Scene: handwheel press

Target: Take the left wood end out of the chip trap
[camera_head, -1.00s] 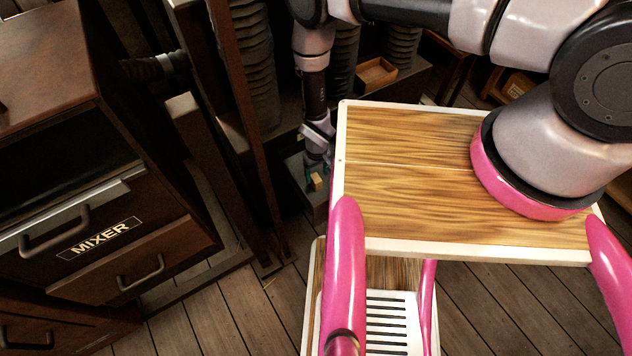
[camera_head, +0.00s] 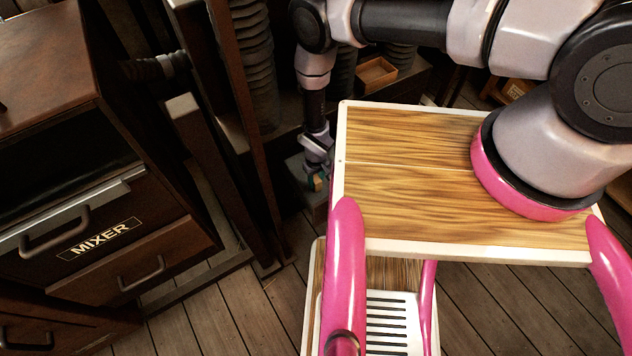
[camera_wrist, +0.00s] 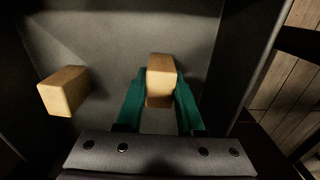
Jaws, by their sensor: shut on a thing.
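My gripper (camera_wrist: 160,95) is shut on a pale wood end (camera_wrist: 161,78), with one teal finger on each side of it, in the wrist view. A second wood end (camera_wrist: 64,91) lies apart to the left in that view, on the grey floor of the chip trap (camera_wrist: 120,35). In the head view my gripper (camera_head: 317,182) points down into the trap, just left of the wooden-topped surface, and largely hides the wood there. I cannot tell whether the held piece is lifted off the floor.
The trap's right wall (camera_wrist: 238,60) stands close to the held piece. A dark upright post (camera_head: 240,130) and the mixer cabinet (camera_head: 130,215) stand to the left in the head view. A small open wooden box (camera_head: 376,74) sits behind.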

